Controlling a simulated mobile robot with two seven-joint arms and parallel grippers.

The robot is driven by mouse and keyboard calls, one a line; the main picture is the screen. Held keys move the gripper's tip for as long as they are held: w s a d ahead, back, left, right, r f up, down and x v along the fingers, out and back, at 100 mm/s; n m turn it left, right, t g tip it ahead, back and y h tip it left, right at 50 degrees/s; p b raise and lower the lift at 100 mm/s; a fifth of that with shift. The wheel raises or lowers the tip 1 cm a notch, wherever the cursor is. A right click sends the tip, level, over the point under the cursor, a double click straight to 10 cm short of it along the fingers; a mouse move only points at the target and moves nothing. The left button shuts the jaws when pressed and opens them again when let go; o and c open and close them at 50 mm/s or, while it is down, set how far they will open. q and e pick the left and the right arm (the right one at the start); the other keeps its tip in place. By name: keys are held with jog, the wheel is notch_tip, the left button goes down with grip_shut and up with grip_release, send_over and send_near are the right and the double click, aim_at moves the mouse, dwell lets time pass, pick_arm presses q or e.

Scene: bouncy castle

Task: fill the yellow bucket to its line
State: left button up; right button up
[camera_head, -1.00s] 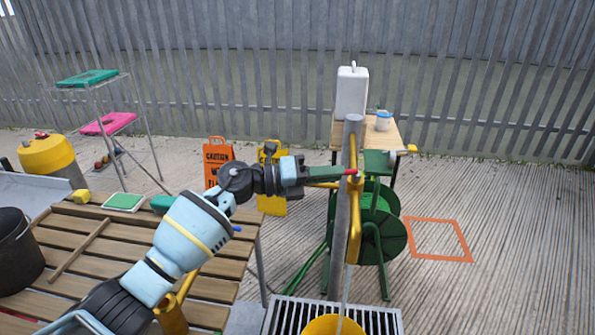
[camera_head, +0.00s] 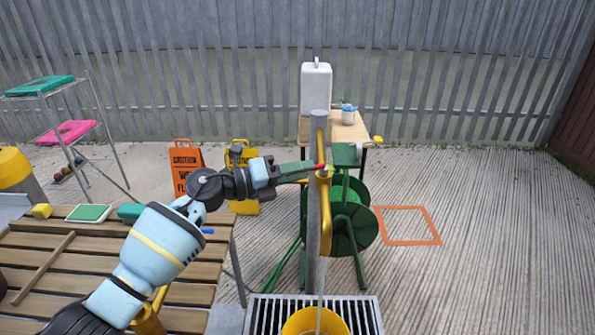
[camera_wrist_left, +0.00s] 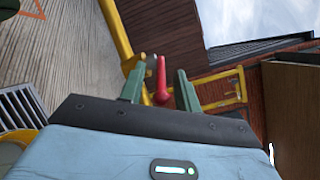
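The yellow bucket (camera_head: 315,322) stands on the drain grate below the tap, cut off by the bottom edge of the head view. Its fill line and water level cannot be made out. A thin pale stream (camera_head: 321,285) runs from the yellow tap pipe (camera_head: 325,215) down into the bucket. My left gripper (camera_head: 318,168) is at the top of the tap, at its red lever (camera_head: 321,167). In the left wrist view the red lever (camera_wrist_left: 161,80) lies between the two green fingers, with gaps on both sides. My right gripper is not in view.
A metal post (camera_head: 314,250) carries the tap. A green hose reel (camera_head: 350,220) stands behind it. A slatted wooden bench (camera_head: 100,255) fills the left front. An orange caution sign (camera_head: 187,168) stands behind the bench. The floor at right is clear around an orange square (camera_head: 408,226).

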pick_arm(q)
jog(key=v, duration=0.8)
jog(key=shift+d, duration=0.1)
dwell(7.1)
